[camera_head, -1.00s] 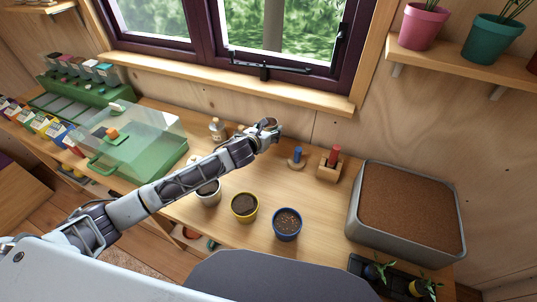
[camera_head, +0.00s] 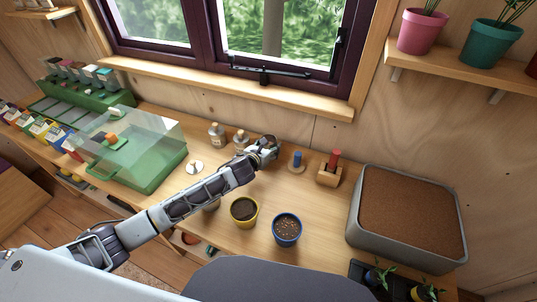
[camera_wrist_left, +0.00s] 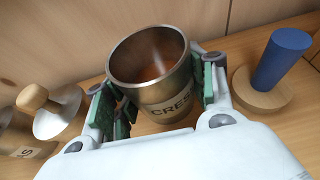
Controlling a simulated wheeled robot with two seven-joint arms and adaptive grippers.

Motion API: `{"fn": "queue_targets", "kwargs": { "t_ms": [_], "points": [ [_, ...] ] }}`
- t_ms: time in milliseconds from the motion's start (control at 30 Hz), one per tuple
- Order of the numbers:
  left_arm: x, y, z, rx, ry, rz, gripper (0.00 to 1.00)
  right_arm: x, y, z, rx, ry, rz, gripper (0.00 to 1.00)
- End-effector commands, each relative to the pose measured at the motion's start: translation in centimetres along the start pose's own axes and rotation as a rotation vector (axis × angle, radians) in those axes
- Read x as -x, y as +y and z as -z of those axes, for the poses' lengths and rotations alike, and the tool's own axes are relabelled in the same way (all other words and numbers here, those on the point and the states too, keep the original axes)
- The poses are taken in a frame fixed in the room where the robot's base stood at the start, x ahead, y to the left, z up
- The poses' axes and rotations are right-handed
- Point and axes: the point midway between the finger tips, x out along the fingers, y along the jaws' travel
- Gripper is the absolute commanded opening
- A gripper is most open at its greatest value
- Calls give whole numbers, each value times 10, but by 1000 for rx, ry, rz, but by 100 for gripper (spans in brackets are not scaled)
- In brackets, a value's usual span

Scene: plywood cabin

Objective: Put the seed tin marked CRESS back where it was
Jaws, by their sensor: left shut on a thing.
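The open seed tin marked CRESS (camera_wrist_left: 168,103) is a metal cylinder without a lid, with some brown showing inside. My left gripper (camera_head: 264,148) is shut around it, with green pads on both sides in the wrist view (camera_wrist_left: 158,95). The tin is upright or slightly tilted, low over the back of the bench; I cannot tell whether its base touches the wood. Left of it stand two tins, a nearer one (camera_head: 241,138) and a farther one (camera_head: 216,132). A pale lid with a knob (camera_head: 194,167) lies on the bench. My right gripper is out of view.
A blue peg on a round wooden base (camera_head: 297,160) and a red peg in a block (camera_head: 331,168) stand right of my gripper. Yellow (camera_head: 244,211) and blue (camera_head: 287,229) pots stand in front. A green clear-lidded box (camera_head: 140,150) is left; a soil tray (camera_head: 410,218) is right.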

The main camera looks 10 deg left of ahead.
Motion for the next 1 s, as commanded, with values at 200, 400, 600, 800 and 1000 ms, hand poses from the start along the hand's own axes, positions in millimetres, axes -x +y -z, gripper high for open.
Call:
{"fn": "queue_targets", "kwargs": {
  "t_ms": [200,400,600,800,1000],
  "points": [
    [-6,-1,17,2,2,1,28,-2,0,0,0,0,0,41],
    [-13,0,33,1,1,0,28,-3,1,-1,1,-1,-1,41],
    [-14,0,34,0,0,1,28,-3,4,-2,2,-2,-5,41],
    [-14,0,35,0,0,1,28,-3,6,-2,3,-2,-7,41],
    [-15,0,37,0,1,1,70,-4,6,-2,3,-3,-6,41]
  ]
}}
